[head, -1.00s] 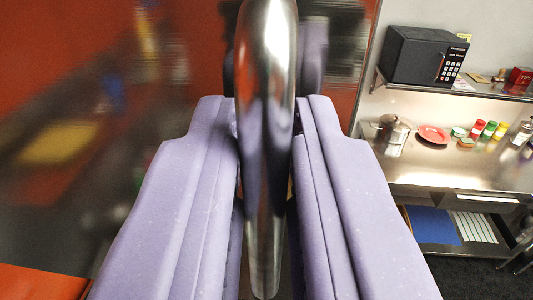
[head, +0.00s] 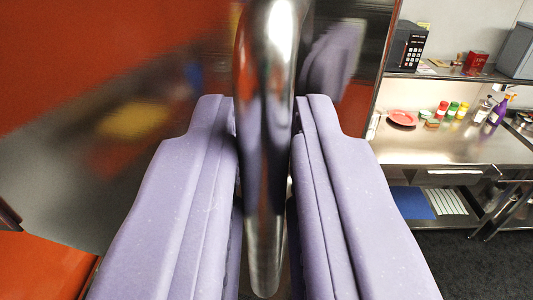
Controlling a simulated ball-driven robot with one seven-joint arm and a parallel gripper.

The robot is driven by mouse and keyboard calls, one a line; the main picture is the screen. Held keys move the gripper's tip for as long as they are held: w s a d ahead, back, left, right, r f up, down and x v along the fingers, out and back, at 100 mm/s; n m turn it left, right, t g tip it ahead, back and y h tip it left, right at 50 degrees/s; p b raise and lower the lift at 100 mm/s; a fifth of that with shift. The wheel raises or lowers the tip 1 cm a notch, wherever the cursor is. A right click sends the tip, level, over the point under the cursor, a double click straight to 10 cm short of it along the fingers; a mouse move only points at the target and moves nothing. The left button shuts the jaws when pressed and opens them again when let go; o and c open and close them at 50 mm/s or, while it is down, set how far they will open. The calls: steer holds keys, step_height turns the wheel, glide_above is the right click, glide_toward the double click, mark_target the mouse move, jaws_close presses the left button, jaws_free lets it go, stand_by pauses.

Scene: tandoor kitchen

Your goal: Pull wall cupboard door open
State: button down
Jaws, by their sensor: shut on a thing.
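The cupboard door (head: 150,190) is a shiny metal panel filling the left and middle of the head view, with blurred orange and yellow reflections. Its upright right edge shows right of my gripper. A polished, rounded metal handle (head: 266,215) runs upright through the middle of the view, close to the camera. My gripper (head: 266,110) has its two purple fingers on either side of the handle and is shut on it. The inside of the cupboard is not in view.
Right of the door, a wall shelf (head: 455,77) holds a dark microwave (head: 408,48), partly hidden by the door edge, and a red box (head: 476,62). Below is a steel counter (head: 430,148) with a red plate (head: 402,118), jars and a purple spray bottle (head: 497,110). Dark floor (head: 450,255) shows lower right.

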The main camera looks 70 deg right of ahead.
steer(key=c, duration=1.3)
jaws_free()
steer(key=v, duration=0.8)
steer(key=shift+w+p, duration=0.1)
steer(key=shift+p, duration=0.3)
